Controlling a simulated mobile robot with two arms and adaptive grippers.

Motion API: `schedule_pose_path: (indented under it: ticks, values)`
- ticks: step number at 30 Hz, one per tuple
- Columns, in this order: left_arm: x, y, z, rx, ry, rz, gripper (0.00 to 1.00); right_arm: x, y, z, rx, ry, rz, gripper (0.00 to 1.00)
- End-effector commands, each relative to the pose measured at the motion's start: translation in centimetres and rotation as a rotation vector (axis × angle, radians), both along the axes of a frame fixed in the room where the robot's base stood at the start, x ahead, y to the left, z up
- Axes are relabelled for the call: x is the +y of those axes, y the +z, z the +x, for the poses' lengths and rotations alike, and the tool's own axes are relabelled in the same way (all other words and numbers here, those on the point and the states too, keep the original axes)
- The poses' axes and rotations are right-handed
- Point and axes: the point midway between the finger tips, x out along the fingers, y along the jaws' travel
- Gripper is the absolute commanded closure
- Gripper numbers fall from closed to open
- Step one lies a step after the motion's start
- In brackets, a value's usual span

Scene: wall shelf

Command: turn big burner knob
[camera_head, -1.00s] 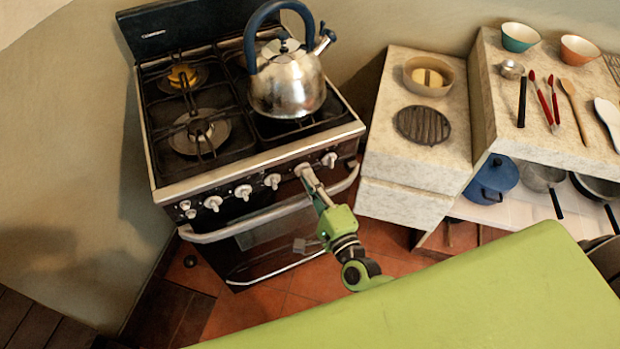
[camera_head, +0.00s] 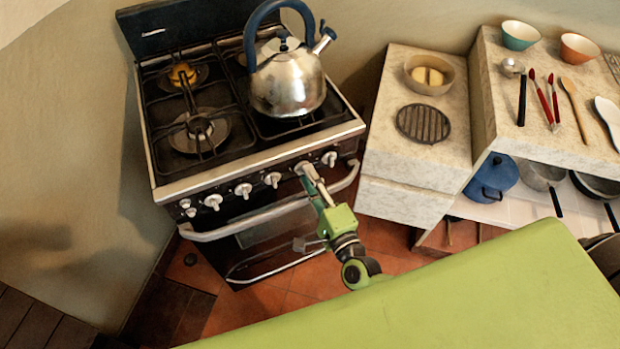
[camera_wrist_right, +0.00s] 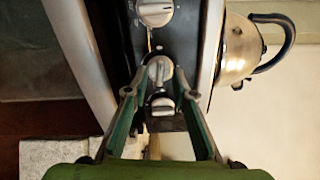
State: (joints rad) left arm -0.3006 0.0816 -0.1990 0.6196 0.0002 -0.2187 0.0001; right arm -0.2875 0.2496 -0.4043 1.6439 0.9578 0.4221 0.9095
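The stove's front panel carries a row of white knobs, among them one left of my gripper (camera_head: 272,180) and one at the right end (camera_head: 329,159). My right gripper (camera_head: 306,172) reaches the panel between these two. In the right wrist view, my right gripper (camera_wrist_right: 160,94) is open, its green fingers spread on either side of a white knob (camera_wrist_right: 160,70). Gaps show between this knob and both fingertips. Another knob (camera_wrist_right: 162,105) lies closer, also between the fingers. Which knob serves the big burner I cannot tell. My left gripper is out of view.
A metal kettle (camera_head: 287,85) with a blue handle stands on the right burners. The oven handle (camera_head: 250,219) runs below the knobs, close to my right gripper. A stone counter (camera_head: 385,150) stands right of the stove.

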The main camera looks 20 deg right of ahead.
Motion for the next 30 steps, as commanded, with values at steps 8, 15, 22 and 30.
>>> schedule_pose_path:
  ticks: [8, 15, 22, 30]
  values:
    - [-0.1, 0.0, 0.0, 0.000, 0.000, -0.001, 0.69, -0.5, -0.2, -4.2, 0.006, 0.002, -0.003, 0.76]
    - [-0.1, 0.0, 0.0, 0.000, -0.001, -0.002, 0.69, -1.0, -0.1, -9.1, 0.005, 0.003, -0.002, 0.76]
    - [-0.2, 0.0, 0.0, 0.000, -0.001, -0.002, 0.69, -1.4, -0.1, -11.6, 0.002, 0.000, 0.000, 0.76]
    - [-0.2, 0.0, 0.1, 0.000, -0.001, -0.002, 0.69, -1.4, 0.0, -11.8, 0.001, 0.001, 0.000, 0.76]
